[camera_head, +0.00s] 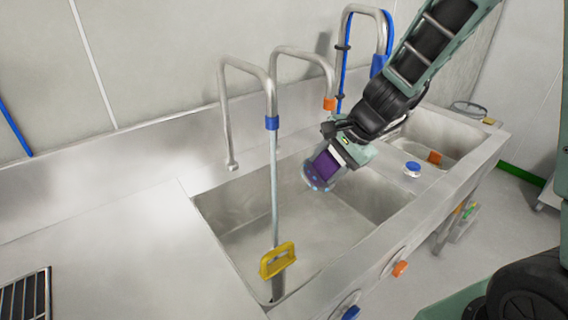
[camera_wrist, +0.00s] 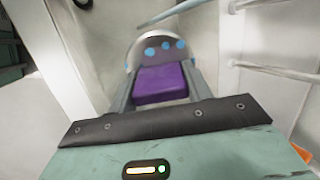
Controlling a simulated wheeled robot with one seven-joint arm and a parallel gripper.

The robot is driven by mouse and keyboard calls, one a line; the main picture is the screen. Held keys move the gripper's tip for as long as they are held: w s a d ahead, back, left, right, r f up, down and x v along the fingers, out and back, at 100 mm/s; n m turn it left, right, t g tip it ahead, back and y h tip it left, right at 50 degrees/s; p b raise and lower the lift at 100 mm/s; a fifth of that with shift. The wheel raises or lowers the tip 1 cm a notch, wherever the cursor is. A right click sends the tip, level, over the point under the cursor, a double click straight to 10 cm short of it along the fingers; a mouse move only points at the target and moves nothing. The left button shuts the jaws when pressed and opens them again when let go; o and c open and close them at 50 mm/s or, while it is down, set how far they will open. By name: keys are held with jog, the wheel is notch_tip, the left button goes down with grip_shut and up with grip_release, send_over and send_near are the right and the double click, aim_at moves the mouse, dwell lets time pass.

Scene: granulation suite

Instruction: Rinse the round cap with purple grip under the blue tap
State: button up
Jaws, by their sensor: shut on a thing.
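The round cap (camera_head: 319,180) has a purple grip (camera_head: 326,162) and blue dots on its disc. My gripper (camera_head: 330,158) is shut on the purple grip and holds the cap over the right part of the large sink basin. The wrist view also shows the purple grip (camera_wrist: 163,83) between the fingers, with the cap (camera_wrist: 160,50) beyond it. The tap with a blue band (camera_head: 271,123) stands left of the cap, apart from it. Another tap, with an orange band (camera_head: 329,103), is above and behind my gripper.
An orange knob (camera_head: 400,268) and a blue knob (camera_head: 351,312) are on the sink front. A smaller basin (camera_head: 455,130) holds an orange item. The left counter (camera_head: 110,240) is mostly clear.

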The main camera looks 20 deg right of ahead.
aim_at(339, 163)
jog(key=shift+s+d+r+p, duration=0.45)
jog(key=shift+s+d+r, duration=0.45)
jog(key=shift+r, duration=0.25)
jog(key=shift+s+d+r, duration=0.3)
jog(key=shift+s, duration=0.05)
jog(key=shift+f, duration=0.1)
